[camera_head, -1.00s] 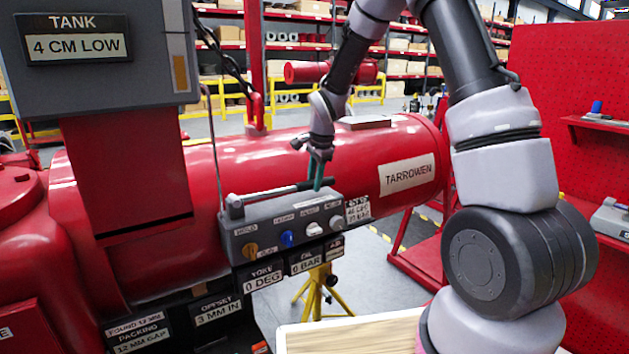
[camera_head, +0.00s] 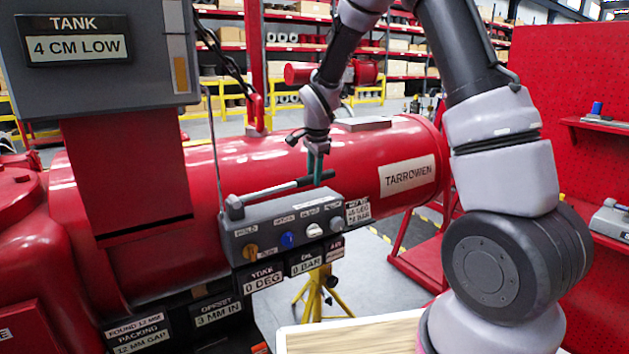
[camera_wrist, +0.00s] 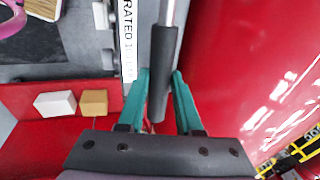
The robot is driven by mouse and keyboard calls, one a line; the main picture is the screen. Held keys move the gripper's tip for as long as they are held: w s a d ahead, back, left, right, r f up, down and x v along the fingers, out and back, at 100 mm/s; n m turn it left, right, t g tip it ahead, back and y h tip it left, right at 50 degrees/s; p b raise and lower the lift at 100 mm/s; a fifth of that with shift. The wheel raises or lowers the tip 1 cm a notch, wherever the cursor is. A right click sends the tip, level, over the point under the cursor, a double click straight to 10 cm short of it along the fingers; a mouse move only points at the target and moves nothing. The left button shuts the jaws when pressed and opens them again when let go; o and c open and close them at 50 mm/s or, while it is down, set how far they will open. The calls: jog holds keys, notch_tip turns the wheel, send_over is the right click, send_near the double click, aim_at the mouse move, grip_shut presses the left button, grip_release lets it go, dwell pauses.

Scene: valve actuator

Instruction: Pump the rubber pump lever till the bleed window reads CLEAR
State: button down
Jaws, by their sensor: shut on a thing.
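The pump lever (camera_head: 270,192) is a pale metal rod with a black rubber grip, lying slightly raised above the grey control box (camera_head: 262,226). My gripper (camera_head: 316,178) is shut on the rubber grip near its free end. In the wrist view, the black grip (camera_wrist: 165,65) runs between the teal fingers of my gripper (camera_wrist: 160,76). Small readout plates hang below the box: one reads YOKE 0 DEG (camera_head: 263,278), another 0 BAR (camera_head: 306,262). A third plate (camera_head: 335,248) seems to say AIR, but its reading is too small to tell. I cannot make out CLEAR anywhere.
The box front has a yellow-brown knob (camera_head: 250,250), a blue knob (camera_head: 287,239) and pale knobs (camera_head: 314,230). The red TARROWEN cylinder (camera_head: 390,150) lies close behind. A TANK sign (camera_head: 77,40) reads 4 CM LOW. A wooden tabletop (camera_head: 350,336) is in front.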

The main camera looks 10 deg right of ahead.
jog(key=shift+s+a+r+n+t+h, duration=0.1)
jog(key=shift+s+a+r+t+h, duration=0.3)
jog(key=shift+r, duration=1.05)
jog(key=shift+w+a+r+n+t+h, duration=0.15)
jog(key=shift+a+r+h, duration=0.55)
jog(key=shift+r, duration=0.8)
jog(key=shift+s+a+r+n+t+h, duration=0.1)
jog(key=shift+s+a+r+t+h, duration=0.2)
jog(key=shift+r+h, duration=0.85)
jog(key=shift+r+y, duration=0.3)
jog(key=shift+y, duration=0.05)
jog(key=c, duration=0.6)
grip_release()
jog(key=v, duration=1)
jog(key=shift+s+r, duration=0.25)
jog(key=shift+r, duration=0.05)
